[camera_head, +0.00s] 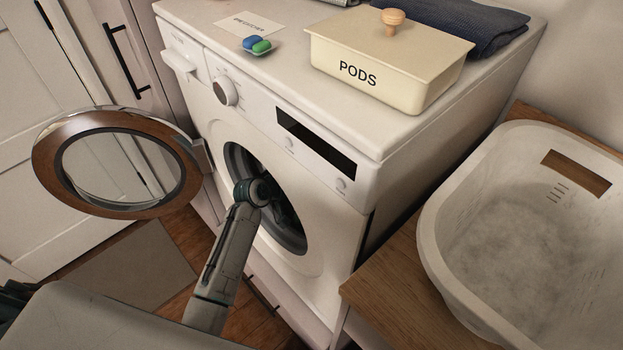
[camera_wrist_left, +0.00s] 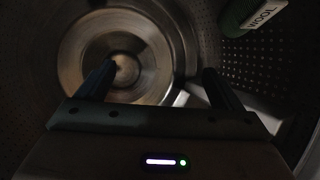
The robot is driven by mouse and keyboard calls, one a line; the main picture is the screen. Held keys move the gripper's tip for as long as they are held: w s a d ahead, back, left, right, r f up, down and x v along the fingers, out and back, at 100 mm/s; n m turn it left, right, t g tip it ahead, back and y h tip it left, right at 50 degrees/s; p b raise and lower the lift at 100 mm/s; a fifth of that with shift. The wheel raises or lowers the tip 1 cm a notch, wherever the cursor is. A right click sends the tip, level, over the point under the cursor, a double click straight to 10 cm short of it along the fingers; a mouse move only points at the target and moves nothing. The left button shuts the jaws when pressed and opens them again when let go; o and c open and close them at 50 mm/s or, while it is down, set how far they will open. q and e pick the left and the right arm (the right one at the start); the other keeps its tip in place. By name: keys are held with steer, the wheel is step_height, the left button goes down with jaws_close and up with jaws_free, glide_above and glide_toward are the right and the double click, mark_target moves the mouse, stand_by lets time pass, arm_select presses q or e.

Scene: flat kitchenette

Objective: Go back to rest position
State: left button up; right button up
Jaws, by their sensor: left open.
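My left arm reaches through the round door opening of the white washing machine (camera_head: 316,222). Its gripper is inside the drum and hidden in the head view. In the left wrist view, my left gripper (camera_wrist_left: 160,85) is open with its two dark fingers apart and nothing between them. The metal drum back (camera_wrist_left: 125,55) lies ahead of the fingers. A green item labelled WOOL (camera_wrist_left: 252,12) is at the upper right of that view, apart from the fingers. My right gripper is not in view.
The round washer door (camera_head: 52,180) stands open to the left. On the washer top are a cream PODS box (camera_head: 385,72), a blue and green pod (camera_head: 257,44), a label card and dark folded cloth (camera_head: 470,25). A white basket (camera_head: 440,235) stands on a wooden surface at right.

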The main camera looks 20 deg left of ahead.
arm_select(q)
steer(key=v, duration=0.8)
steer(key=s+a+f+m+g+y, duration=0.1)
steer(key=s+a+g+y, duration=0.1)
steer(key=s, duration=0.8)
steer(key=s+a+f+m+g+y, duration=0.1)
steer(key=s+a+g+y, duration=0.15)
steer(key=s, duration=0.85)
steer(key=s+a+f+m+g+y, duration=0.1)
steer(key=s+a+m+g+y, duration=0.15)
steer(key=s, duration=0.75)
step_height(320, 180, down, 23)
steer(key=w+a+n, duration=0.1)
steer(key=w+a, duration=0.1)
steer(key=s+f+g, duration=0.1)
steer(key=s+f, duration=0.5)
steer(key=f, duration=0.4)
steer(key=s+a+f+g+p, duration=0.1)
steer(key=s+f, duration=0.6)
steer(key=f, duration=0.3)
steer(key=shift+a+f, duration=0.2)
steer(key=shift+f, duration=0.2)
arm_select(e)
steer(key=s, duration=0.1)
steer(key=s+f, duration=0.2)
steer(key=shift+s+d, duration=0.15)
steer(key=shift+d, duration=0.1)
